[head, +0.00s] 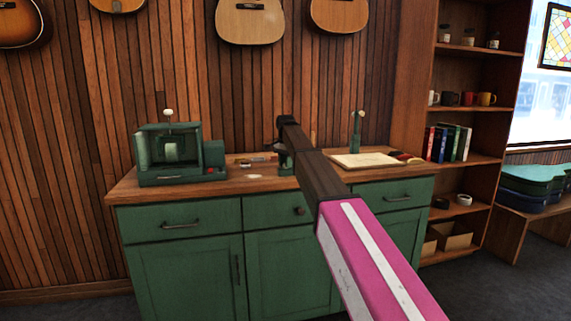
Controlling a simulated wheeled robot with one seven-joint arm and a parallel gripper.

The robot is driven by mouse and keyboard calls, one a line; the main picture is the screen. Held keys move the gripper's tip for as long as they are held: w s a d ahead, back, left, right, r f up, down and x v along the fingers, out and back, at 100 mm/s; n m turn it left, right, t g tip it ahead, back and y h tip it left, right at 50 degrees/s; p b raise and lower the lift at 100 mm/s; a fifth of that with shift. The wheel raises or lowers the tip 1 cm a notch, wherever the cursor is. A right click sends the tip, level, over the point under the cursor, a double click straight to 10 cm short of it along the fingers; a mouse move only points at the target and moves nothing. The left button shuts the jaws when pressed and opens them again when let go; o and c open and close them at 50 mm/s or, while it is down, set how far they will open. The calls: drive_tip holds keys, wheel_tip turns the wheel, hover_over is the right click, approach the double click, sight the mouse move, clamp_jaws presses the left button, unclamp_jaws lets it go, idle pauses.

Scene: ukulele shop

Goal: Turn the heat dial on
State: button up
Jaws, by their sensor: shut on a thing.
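My arm reaches from the lower right over the green cabinet's wooden top. My gripper (285,124) is the dark far end of the arm, above the middle of the top; its fingertips are mostly hidden. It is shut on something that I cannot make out. A small green device (284,160) stands on the top just behind and below the arm, largely covered by it. I cannot pick out a heat dial on it. A dark round knob (299,211) shows on the middle drawer front, left of the arm.
A green boxy machine (177,180) stands at the left of the top. Small items (250,162) lie in the middle. A pale board (364,160) and a slim green stand (357,131) are at the right. Guitars (249,20) hang above; a shelf (470,105) stands right.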

idle(0.3)
drive_tip(key=o, duration=0.9)
drive_tip(key=shift+r, duration=0.1)
wheel_tip(320, 180, up, 11)
drive_tip(key=shift+f, duration=0.2)
